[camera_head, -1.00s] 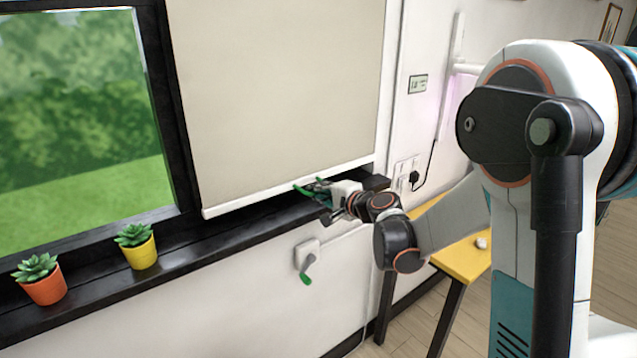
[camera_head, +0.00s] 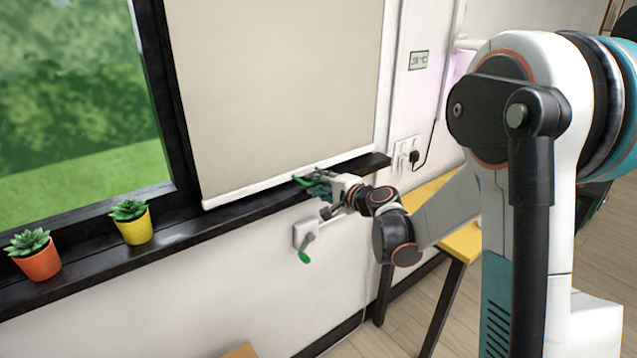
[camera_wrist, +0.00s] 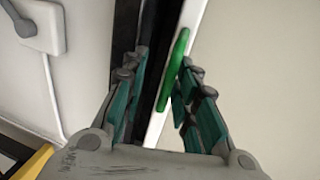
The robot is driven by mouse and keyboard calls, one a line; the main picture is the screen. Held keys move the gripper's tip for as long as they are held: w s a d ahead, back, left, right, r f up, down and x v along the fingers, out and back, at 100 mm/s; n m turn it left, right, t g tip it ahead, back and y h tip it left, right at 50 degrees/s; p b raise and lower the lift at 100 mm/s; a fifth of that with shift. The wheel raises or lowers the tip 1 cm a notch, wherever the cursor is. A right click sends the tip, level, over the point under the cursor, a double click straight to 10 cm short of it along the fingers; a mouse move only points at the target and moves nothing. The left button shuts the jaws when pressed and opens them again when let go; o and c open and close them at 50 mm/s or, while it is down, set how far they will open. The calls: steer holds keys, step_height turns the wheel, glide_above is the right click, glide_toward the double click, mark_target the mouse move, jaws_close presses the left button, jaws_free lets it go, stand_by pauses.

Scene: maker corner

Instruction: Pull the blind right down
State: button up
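The cream blind (camera_head: 275,95) hangs over the right part of the window. Its white bottom bar (camera_head: 245,195) is just above the black sill, with a small gap that I cannot measure. A green pull tab (camera_wrist: 174,68) sits on the bar; it also shows in the head view (camera_head: 304,181). My gripper (camera_wrist: 160,82) has teal fingers standing apart; it also shows in the head view (camera_head: 313,185). The tab lies between the fingers, closer to the right one in the wrist view. I cannot tell whether that finger touches it.
The black sill (camera_head: 170,230) runs below the window. A yellow pot (camera_head: 136,228) and an orange pot (camera_head: 40,263) with succulents stand on it at left. A grey crank with a green end (camera_head: 305,248) is on the wall below. A yellow table (camera_head: 462,240) stands at right.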

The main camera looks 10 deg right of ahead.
steer(key=shift+r, duration=0.1)
steer(key=v, duration=1.2)
steer(key=shift+a, duration=0.1)
steer(key=s+a+r+n+g+p, duration=0.2)
steer(key=s+a+r+n+g, duration=0.3)
steer(key=s+a, duration=0.55)
steer(key=s+d+f+n+g+h+b, duration=0.1)
steer(key=s+d+f+n+h, duration=0.2)
steer(key=s, duration=0.6)
steer(key=s+d+f+n+g+h+b, duration=0.1)
steer(key=s+d+f+n+h, duration=0.2)
steer(key=s, duration=0.6)
steer(key=shift+f+n, duration=0.45)
steer(key=shift+n, duration=0.75)
